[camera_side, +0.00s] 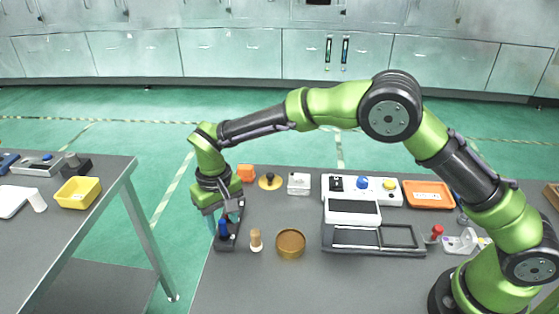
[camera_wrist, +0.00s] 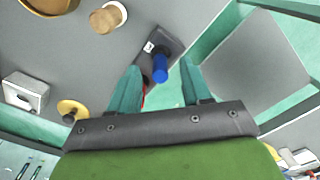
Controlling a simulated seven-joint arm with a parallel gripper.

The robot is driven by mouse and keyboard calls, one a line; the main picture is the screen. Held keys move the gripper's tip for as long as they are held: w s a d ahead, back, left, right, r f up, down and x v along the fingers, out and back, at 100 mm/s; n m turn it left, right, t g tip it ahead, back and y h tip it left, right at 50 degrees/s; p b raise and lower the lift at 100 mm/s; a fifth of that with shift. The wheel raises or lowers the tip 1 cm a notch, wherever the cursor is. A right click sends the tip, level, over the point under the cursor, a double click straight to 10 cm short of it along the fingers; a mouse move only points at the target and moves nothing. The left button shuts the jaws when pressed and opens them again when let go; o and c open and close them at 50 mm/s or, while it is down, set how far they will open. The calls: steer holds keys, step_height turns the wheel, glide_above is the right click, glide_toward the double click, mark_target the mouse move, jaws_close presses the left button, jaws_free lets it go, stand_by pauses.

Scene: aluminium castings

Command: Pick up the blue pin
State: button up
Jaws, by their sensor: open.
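The blue pin (camera_side: 223,229) stands in a dark grey holder (camera_side: 226,244) near the left edge of the table. My gripper (camera_side: 227,218) is open above and around it, pointing down. In the wrist view the blue pin (camera_wrist: 160,70) shows between the tips of my two teal fingers (camera_wrist: 160,64), with a gap on each side. The holder (camera_wrist: 168,42) has a small white label. A little red shows beside the left finger, mostly hidden by it.
A wooden peg (camera_side: 256,240) and a round brown dish (camera_side: 291,243) stand right of the holder. Behind are an orange block (camera_side: 246,173), a yellow disc with a black knob (camera_side: 270,181) and a white box (camera_side: 299,184). The table's left edge is close.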

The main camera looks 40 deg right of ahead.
steer(key=shift+f, duration=0.95)
steer(key=shift+c, duration=0.3)
jaws_close()
steer(key=shift+r, duration=0.1)
